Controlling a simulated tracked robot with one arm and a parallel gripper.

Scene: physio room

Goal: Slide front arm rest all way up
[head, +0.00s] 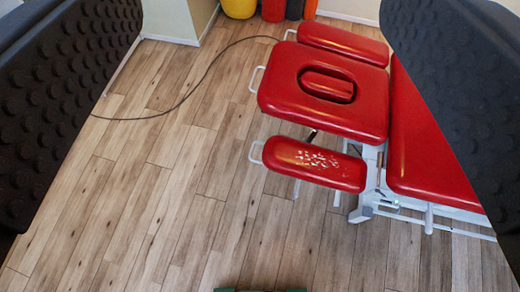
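A red padded treatment table (433,140) on a white frame stands at the right. Its head section (300,98) has an oval face opening with a red insert. The front arm rest (330,167), a red pad with worn whitish patches, sits on the near side and looks lower than the head section. A white loop handle (256,152) sticks out at its left end. Another arm rest (345,42) is on the far side. My gripper (255,140) is open and empty, its dark studded fingers wide apart at the left and right edges. The right finger hides part of the table.
Wooden floor is clear at the left and in front. Yellow (239,8), red and orange cylinders stand by the back wall. A dark green thing shows at the bottom edge.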

